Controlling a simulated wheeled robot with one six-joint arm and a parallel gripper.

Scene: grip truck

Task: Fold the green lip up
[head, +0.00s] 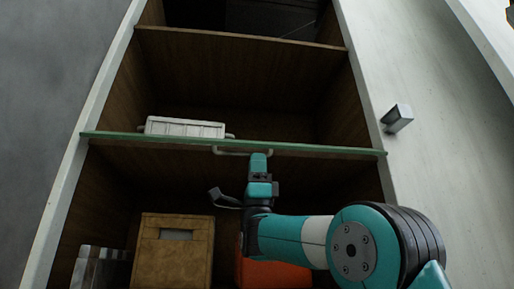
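The green lip (330,150) is a thin strip across the front edge of the middle shelf, seen nearly edge-on. A pale bar handle (228,152) is on it, just below the strip near its middle. My gripper (258,158) points up from below, its tip overlapping the right end of the handle in the picture. I cannot tell whether it touches the handle, or whether its fingers are open or shut.
A white crate (185,128) sits on the shelf behind the lip. Below are a brown box (174,260), an orange box (275,274) partly hidden by my arm, and grey metallic items (98,268). A grey block (397,118) juts from the pale right panel.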

